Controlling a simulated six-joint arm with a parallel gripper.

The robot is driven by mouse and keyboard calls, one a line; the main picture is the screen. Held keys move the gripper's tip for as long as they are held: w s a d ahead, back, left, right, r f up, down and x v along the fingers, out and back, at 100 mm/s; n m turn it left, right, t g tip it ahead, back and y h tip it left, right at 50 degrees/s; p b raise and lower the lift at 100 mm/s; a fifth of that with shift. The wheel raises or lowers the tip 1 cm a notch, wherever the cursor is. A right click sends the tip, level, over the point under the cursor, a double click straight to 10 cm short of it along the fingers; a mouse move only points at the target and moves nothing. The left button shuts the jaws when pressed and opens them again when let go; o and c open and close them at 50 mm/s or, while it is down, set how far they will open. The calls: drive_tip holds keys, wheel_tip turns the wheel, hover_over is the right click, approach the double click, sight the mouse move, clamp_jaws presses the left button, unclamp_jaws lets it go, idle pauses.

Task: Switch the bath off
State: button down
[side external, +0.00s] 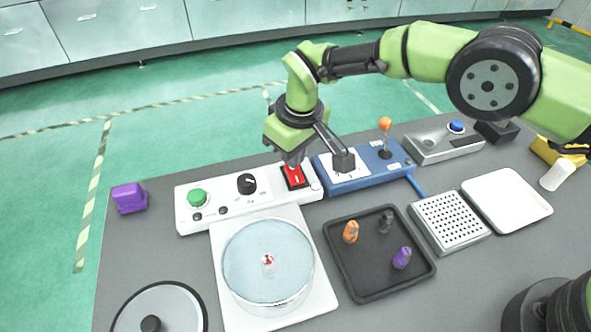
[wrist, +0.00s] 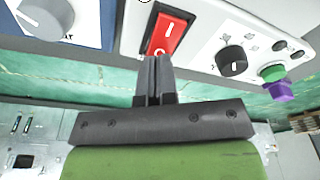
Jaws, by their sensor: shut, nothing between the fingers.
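The bath (side external: 268,262) is a round clear vessel of pale blue liquid on a white base, with a small red and white item in it. Behind it is a white control panel (side external: 222,212) with a green button (side external: 197,197), a black knob (side external: 246,184) and a red rocker switch (side external: 294,177). In the wrist view the red rocker (wrist: 165,34) shows its I and O marks. My gripper (side external: 291,162) is shut and empty, with its fingertips (wrist: 154,60) at the O end of the rocker. I cannot tell whether they touch it.
A blue panel (side external: 378,166) with an orange-topped lever stands right of the white panel. A dark tray (side external: 348,279) holds several small castings. A perforated block (side external: 448,222), white tray (side external: 507,199), round lid (side external: 158,310) and purple block (side external: 129,198) are around.

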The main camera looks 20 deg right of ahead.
drive_tip(key=shift+f, duration=0.55)
drive_tip(key=shift+r, duration=3.55)
